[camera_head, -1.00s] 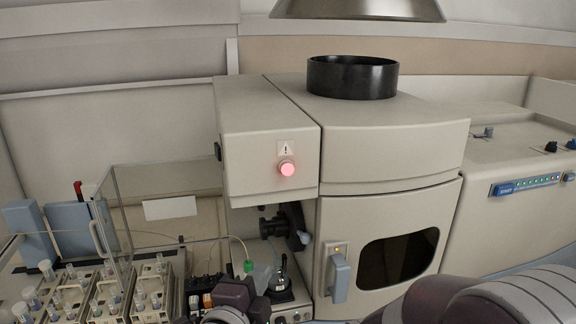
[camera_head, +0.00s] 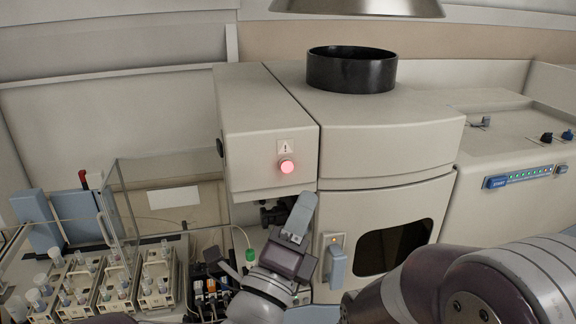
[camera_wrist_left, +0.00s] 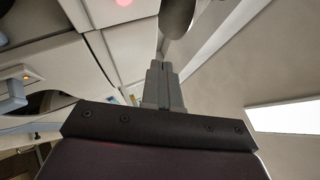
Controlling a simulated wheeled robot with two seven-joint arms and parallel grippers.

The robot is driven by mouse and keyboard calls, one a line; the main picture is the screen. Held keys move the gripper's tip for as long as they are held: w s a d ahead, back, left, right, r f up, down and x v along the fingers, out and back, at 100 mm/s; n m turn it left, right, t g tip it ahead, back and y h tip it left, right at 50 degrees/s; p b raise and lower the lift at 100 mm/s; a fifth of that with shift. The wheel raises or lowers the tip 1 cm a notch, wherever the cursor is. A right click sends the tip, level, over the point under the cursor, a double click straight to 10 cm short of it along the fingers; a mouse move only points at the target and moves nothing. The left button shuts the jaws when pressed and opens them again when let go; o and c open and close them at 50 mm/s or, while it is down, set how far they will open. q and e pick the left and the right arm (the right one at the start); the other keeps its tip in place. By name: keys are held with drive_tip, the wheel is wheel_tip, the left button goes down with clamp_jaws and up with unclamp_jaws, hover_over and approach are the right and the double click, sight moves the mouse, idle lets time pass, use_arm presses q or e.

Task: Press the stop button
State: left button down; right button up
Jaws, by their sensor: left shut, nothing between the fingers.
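The stop button is a round, pink-red glowing button (camera_head: 287,167) on the front of the beige box, just below a warning label (camera_head: 285,147). Its red glow also shows at the top edge of the left wrist view (camera_wrist_left: 123,2). My left gripper (camera_head: 305,200) is below and slightly right of the button in the head view, pointing up, apart from it. Its grey fingers are together and empty in the left wrist view (camera_wrist_left: 160,68). My right gripper is not visible.
A blue handle (camera_head: 336,266) and dark window (camera_head: 394,246) are right of my left gripper. Sample vial racks (camera_head: 110,285) stand behind a clear panel at left. A start button strip (camera_head: 525,177) is on the right unit. A black ring (camera_head: 351,70) tops the machine.

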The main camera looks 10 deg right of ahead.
sight(287, 166)
use_arm(q)
drive_tip(key=shift+w+a, duration=0.15)
drive_tip(key=shift+w, duration=3.5)
drive_tip(key=shift+w+b, duration=0.35)
drive_tip(key=shift+w, duration=0.1)
